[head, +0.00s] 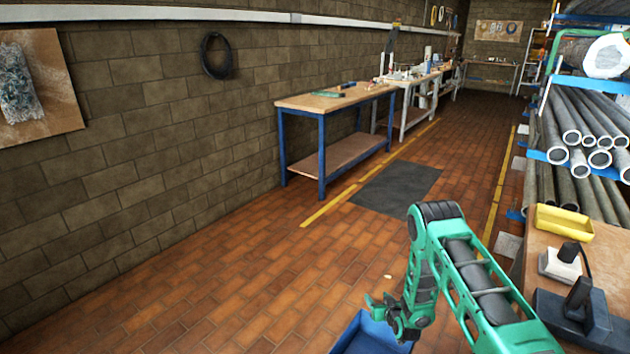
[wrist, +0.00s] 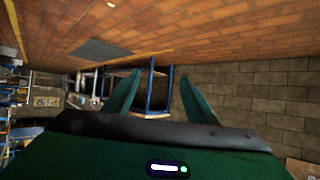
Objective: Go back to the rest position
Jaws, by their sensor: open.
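My green arm reaches in from the lower right in the head view. My gripper (head: 378,306) hangs over the far edge of a blue tray or bin, well above the brick floor. In the wrist view my gripper (wrist: 152,92) shows two green fingers spread apart, with nothing between them but the distant workbench. The wrist view is upside down, with the floor at the top. No object is held.
A blue-legged workbench (head: 322,105) stands against the left wall. A pipe rack (head: 585,150) and a table with a yellow tray (head: 563,222) are at right. The blue bin (head: 372,335) lies below my gripper. The floor between is mostly clear, with a dark mat (head: 396,187).

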